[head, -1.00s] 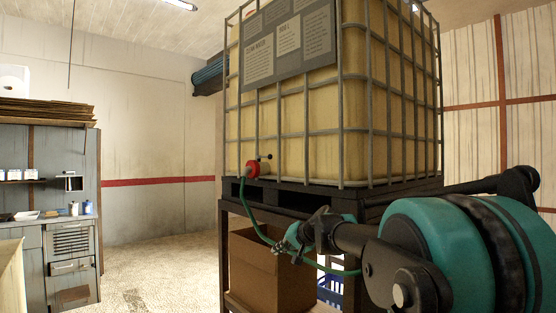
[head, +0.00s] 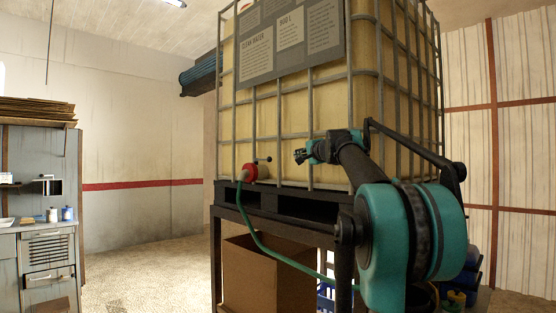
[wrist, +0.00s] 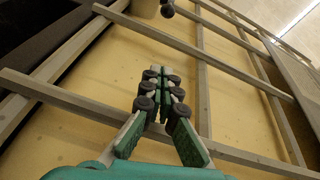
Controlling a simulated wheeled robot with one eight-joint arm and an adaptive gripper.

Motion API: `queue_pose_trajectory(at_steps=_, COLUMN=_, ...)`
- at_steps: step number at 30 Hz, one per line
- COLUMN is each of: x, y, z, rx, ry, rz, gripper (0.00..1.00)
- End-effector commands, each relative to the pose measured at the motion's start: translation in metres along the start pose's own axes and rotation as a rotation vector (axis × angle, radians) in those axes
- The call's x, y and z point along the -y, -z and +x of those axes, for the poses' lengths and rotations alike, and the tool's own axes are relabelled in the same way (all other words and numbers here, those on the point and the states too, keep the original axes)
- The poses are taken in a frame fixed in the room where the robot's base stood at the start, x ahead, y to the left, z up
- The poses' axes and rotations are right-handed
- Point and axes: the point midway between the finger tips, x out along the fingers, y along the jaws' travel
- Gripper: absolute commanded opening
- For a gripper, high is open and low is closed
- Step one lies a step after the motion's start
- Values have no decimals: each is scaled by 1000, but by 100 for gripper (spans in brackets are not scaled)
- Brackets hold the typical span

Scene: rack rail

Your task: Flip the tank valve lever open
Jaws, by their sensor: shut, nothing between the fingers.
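The tank (head: 300,110) is a yellowish container in a grey wire cage. Its red valve (head: 249,173) sits low on the front, with a green hose hanging from it. The small dark lever (head: 263,160) sticks out to the right of the valve. Its dark ball end (wrist: 167,11) shows at the top edge of the wrist view, beyond my fingertips. My gripper (head: 299,155) is to the right of the lever at about its height, apart from it. In the wrist view my gripper (wrist: 156,72) is shut and empty. The valve body is mostly out of the wrist view.
Cage bars (wrist: 85,107) run close around my fingers in the wrist view. The tank stands on a dark rack (head: 290,203) with a cardboard box (head: 265,270) below. The green hose (head: 268,245) loops down in front. Open floor lies to the left.

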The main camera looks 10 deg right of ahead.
Motion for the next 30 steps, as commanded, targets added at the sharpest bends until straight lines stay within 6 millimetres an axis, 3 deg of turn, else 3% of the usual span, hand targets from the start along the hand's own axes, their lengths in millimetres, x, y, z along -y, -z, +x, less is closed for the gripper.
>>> queue_pose_trajectory(at_steps=8, x=0, y=-1, z=10, rx=2, ry=0, rz=-1, gripper=0)
queue_pose_trajectory(at_steps=25, x=-1, y=-2, z=104, rx=4, ry=0, rz=-1, gripper=0)
queue_pose_trajectory(at_steps=30, x=0, y=-28, z=107, rx=4, ry=0, rz=-2, gripper=0)
